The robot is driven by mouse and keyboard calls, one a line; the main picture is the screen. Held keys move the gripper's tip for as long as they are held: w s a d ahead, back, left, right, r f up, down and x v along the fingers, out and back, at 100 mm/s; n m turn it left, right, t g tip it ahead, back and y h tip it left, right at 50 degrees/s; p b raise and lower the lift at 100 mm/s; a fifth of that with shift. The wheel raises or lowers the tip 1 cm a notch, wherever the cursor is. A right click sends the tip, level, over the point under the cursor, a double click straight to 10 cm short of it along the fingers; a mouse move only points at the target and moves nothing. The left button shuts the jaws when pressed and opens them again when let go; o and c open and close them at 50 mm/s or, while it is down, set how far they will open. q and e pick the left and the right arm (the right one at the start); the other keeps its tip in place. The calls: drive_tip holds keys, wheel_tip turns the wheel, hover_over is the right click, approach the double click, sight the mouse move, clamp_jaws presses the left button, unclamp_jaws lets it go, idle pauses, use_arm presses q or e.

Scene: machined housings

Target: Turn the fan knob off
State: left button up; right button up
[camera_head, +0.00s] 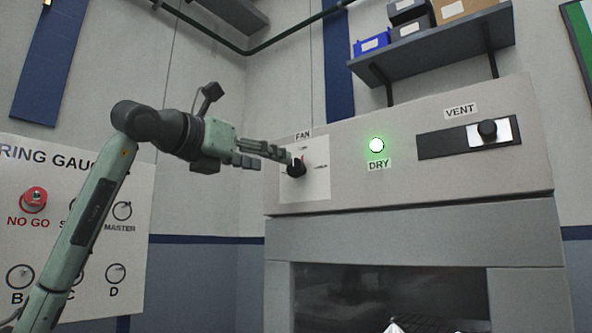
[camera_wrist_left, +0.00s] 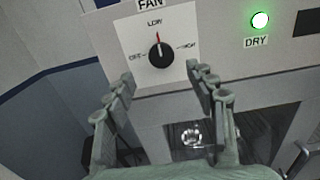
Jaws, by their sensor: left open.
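The fan knob (camera_head: 297,169) is a black round knob on a white plate under the FAN label, on the front of the grey cabinet. In the left wrist view the knob (camera_wrist_left: 160,55) has its red pointer up at LOW, with OFF on its left and HIGH on its right. My left gripper (camera_head: 268,154) reaches in from the left in front of the plate. In the left wrist view its fingers (camera_wrist_left: 162,76) are spread open and empty, with the knob seen ahead between and beyond the fingertips. The gap to the knob is hard to judge.
A lit green DRY lamp (camera_head: 376,146) and a VENT slider (camera_head: 487,129) sit right of the knob. Below is a dark window (camera_head: 390,292). A ring gauge board (camera_head: 120,250) stands at left. A shelf with boxes (camera_head: 435,45) hangs above.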

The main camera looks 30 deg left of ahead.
sight(294, 168)
use_arm(q)
drive_tip(key=w, duration=0.4)
drive_tip(key=w+p, duration=0.1)
drive_tip(key=w, duration=0.1)
drive_tip(key=shift+w+d, duration=0.15)
drive_tip(key=shift+d, duration=0.2)
drive_tip(key=shift+w, duration=0.5)
drive_tip(key=c, duration=1.2)
drive_tip(key=shift+o, duration=0.2)
drive_tip(key=shift+d, duration=0.1)
use_arm(e)
wheel_tip(294, 168, down, 3)
drive_tip(key=shift+f, duration=0.1)
